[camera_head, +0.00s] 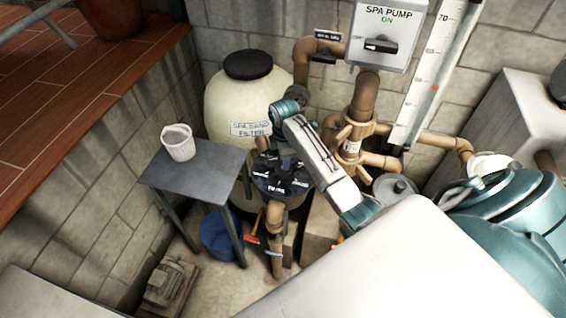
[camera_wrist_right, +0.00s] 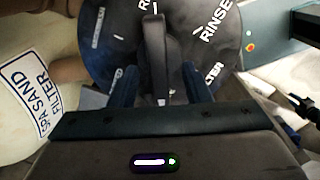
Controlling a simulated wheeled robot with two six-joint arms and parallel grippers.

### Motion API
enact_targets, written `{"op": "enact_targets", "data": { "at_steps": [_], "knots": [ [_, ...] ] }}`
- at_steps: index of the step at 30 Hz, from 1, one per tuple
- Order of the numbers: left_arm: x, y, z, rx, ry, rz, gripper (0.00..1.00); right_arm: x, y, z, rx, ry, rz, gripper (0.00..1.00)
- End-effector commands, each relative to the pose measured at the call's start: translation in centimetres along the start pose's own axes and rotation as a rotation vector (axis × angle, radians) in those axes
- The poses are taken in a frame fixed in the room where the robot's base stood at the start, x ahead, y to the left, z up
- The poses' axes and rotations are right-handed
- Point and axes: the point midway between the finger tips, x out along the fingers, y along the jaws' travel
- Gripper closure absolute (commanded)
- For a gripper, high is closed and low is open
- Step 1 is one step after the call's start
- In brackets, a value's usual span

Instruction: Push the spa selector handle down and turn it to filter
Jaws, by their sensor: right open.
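The spa selector is a round black plate with white lettering (camera_head: 281,187), low in front of the cream spa sand filter tank (camera_head: 235,99). In the right wrist view its dark bar handle (camera_wrist_right: 155,50) points up the picture, toward a label that is partly cut off. "RINSE" is at upper right and a partly covered "FILTER" label (camera_wrist_right: 213,74) is at right. My right gripper (camera_wrist_right: 161,84) is open, with one finger on each side of the handle's near end. I cannot tell whether the fingers touch it. My left gripper is not in view.
A grey table (camera_head: 190,178) with a white bucket (camera_head: 178,142) stands left of the selector. A blue bucket (camera_head: 219,238) sits below it. Brown pipes (camera_head: 366,105) and the spa pump switch box (camera_head: 384,35) are behind. A brown pipe (camera_head: 274,238) rises below the selector.

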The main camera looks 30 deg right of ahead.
Motion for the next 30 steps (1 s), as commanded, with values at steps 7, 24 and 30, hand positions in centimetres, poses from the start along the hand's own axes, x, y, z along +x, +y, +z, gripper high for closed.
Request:
{"op": "enact_targets", "data": {
  "at_steps": [7,24,30],
  "knots": [
    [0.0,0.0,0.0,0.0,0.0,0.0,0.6,-2.7,0.1,0.0,0.0,0.0,0.004,0.56],
    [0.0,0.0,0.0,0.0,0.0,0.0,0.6,-7.0,0.0,0.0,0.0,0.0,0.0,0.56],
    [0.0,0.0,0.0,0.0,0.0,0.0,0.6,-6.7,-0.3,0.0,0.009,-0.001,0.003,0.56]
  ]
}}
